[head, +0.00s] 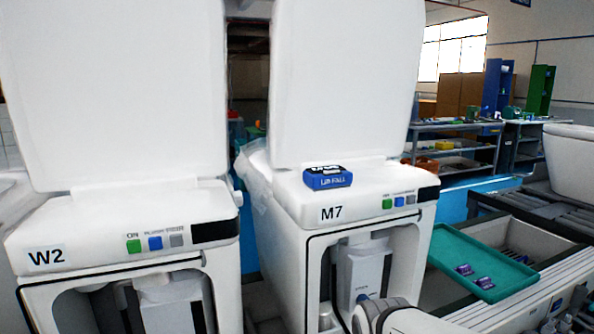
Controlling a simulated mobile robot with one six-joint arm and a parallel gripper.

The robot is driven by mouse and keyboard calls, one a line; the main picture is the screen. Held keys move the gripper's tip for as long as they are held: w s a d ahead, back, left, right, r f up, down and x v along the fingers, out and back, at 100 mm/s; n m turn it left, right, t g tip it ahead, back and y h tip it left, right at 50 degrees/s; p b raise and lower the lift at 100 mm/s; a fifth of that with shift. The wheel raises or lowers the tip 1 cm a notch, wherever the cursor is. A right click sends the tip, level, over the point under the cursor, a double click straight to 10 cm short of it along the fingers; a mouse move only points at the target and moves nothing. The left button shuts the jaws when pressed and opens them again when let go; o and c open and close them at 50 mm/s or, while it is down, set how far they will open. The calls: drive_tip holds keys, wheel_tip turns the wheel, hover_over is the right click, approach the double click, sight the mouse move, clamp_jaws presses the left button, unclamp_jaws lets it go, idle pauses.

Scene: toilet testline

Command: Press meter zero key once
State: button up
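A small blue box with a dark top face and pale lettering (327,178) lies on the top of the white unit marked M7 (290,196). It may be the meter, but I cannot be sure. No zero key can be made out on it at this size. The M7 front panel carries a green button (387,204), a blue button (399,202) and a grey button (410,199), beside a black panel. My gripper is not in view; a white rounded part, perhaps of my arm, shows at the bottom edge.
A white unit marked W2 (90,248) stands left of M7, with a narrow gap between them. Both have tall raised white lids. A green tray (465,250) with small purple items (484,282) lies at the right over a conveyor. Shelves (450,150) stand behind.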

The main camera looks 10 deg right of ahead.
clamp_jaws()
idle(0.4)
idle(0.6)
